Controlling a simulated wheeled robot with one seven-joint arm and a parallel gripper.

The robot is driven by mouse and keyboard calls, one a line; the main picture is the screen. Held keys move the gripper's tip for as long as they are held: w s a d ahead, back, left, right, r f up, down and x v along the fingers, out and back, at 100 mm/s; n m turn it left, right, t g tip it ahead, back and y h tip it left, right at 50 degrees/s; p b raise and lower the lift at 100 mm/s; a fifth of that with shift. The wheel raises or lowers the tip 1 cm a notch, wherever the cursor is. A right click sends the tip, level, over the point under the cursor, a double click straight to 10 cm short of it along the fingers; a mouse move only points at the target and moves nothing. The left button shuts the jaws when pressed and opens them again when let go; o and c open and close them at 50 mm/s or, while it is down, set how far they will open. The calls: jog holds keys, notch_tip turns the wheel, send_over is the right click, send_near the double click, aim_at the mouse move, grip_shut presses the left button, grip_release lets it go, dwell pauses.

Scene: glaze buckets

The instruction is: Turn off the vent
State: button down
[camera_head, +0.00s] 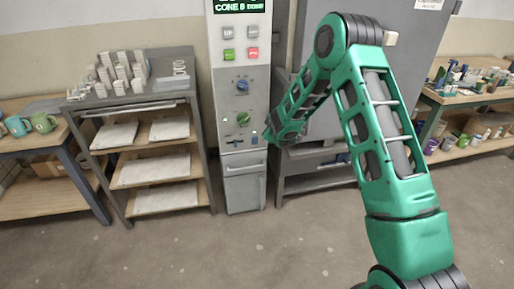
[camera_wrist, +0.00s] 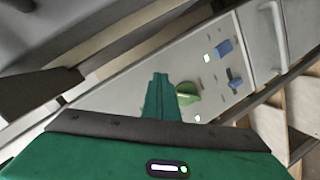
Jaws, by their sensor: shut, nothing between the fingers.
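The grey control panel (camera_head: 239,60) stands upright left of my arm, with a blue knob (camera_head: 242,86) above a green knob (camera_head: 241,116). I cannot read which control is marked for the vent. My gripper (camera_head: 268,136) is at the panel's right edge, about level with the lower controls. In the wrist view my gripper (camera_wrist: 160,78) is shut and empty, and the green knob (camera_wrist: 187,93) shows just right of its fingers; contact cannot be told. Two blue controls (camera_wrist: 224,47) lie further right.
A shelf rack (camera_head: 150,165) with pale slabs stands left of the panel. A grey cabinet (camera_head: 300,165) is behind my arm at the right. A panel door handle (camera_wrist: 275,30) is below the controls. Workbenches stand at both sides; the floor (camera_head: 250,250) in front is clear.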

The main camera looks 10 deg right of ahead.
notch_tip(320, 180, down, 13)
jog(key=w+a+n+t, duration=0.2)
jog(key=n+t, duration=0.1)
jog(key=n, duration=0.1)
jog(key=s+a+f+n+t+y, duration=0.1)
jog(key=s+a+f+n+t, duration=0.1)
jog(key=s+f, duration=0.5)
notch_tip(320, 180, down, 4)
jog(key=shift+s+f+n+t, duration=0.1)
jog(key=shift+s+n+t, duration=0.1)
jog(key=shift+n+t, duration=0.75)
jog(key=shift+w+a, duration=0.1)
jog(key=shift+a, duration=0.05)
